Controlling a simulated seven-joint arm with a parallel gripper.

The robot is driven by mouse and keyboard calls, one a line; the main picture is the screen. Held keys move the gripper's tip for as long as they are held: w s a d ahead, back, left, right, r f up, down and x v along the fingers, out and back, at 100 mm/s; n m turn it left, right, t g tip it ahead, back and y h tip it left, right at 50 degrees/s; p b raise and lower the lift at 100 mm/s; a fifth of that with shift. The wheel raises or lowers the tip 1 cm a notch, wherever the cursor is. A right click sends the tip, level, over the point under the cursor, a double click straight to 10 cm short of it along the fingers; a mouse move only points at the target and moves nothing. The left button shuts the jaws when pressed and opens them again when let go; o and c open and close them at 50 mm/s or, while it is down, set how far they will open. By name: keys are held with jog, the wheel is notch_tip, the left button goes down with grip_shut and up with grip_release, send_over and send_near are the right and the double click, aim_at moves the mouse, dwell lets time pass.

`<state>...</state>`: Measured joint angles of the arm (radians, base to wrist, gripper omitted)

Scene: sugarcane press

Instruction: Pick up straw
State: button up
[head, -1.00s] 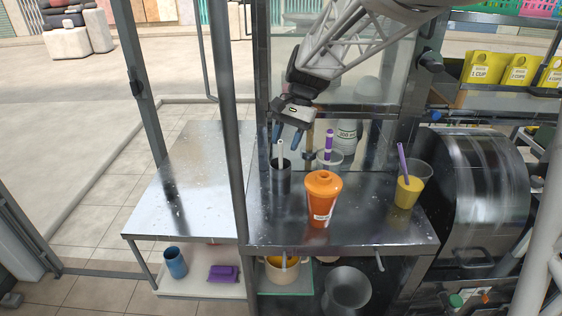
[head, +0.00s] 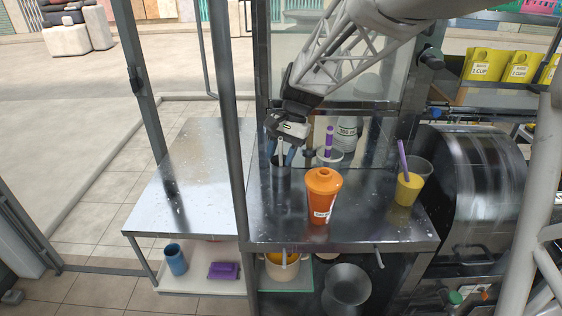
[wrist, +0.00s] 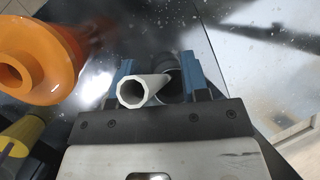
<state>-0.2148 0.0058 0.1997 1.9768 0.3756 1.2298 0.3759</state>
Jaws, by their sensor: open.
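A white straw (head: 281,151) stands in a dark metal cup (head: 280,179) on the steel counter. My gripper (head: 282,157) reaches down over the cup, with its blue fingers on either side of the straw. In the wrist view the straw's hollow white end (wrist: 133,93) shows between the open fingers (wrist: 158,68), nearer the left one. The dark cup (wrist: 173,78) shows behind it. I cannot tell whether a finger touches the straw. The straw's lower part is hidden inside the cup.
An orange shaker (head: 322,197) stands right of the cup. A purple-topped item (head: 329,142) is behind it. A clear cup of yellow juice (head: 409,187) with a purple straw (head: 403,158) stands further right. The left steel table (head: 190,190) is clear.

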grip_shut()
dwell(0.3)
dwell(0.3)
notch_tip(320, 180, up, 18)
dwell(0.7)
dwell(0.6)
